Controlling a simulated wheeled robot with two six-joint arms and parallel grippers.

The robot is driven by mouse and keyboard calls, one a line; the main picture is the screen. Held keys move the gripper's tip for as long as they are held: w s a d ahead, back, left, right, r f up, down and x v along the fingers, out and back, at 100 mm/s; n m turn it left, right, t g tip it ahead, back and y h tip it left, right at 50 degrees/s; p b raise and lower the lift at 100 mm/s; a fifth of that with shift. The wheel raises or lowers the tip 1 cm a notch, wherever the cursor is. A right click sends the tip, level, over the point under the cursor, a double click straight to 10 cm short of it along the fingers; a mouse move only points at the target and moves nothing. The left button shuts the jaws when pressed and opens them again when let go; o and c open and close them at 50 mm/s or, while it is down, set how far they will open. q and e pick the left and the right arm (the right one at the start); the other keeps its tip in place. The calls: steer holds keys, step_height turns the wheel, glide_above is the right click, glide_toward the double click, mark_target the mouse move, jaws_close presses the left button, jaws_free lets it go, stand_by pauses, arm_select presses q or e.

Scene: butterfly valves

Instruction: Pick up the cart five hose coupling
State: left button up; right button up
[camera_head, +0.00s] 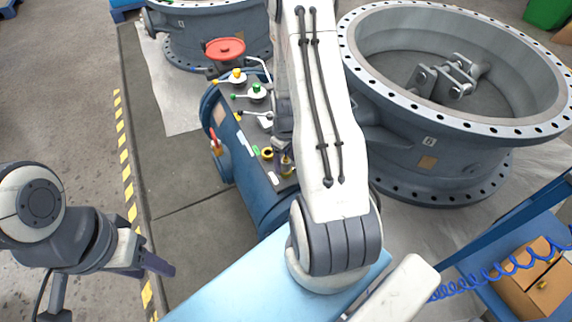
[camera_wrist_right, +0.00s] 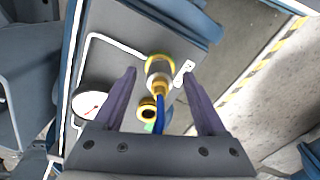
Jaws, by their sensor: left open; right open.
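In the right wrist view a hose coupling (camera_wrist_right: 158,70) with a grey metal body, a yellow-green collar and a brass end stands over the panel. A blue hose (camera_wrist_right: 165,108) runs from its brass end. My right gripper (camera_wrist_right: 160,73) is open, with one dark finger on each side of the coupling and gaps showing on both sides. In the head view the brass-coloured coupling (camera_head: 286,162) shows beside my right forearm, which hides most of my right gripper. My left gripper (camera_head: 157,263) is open and empty at lower left, away from the panel. No cart number is readable.
A blue cart (camera_head: 262,195) carries the panel with levers, a yellow knob (camera_head: 237,75) and a green knob (camera_head: 257,91). A brass ring (camera_wrist_right: 147,108) and a gauge (camera_wrist_right: 90,104) are near the coupling.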

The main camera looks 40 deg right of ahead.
steer(key=shift+c, duration=0.3)
jaws_close()
steer(key=shift+r, duration=0.1)
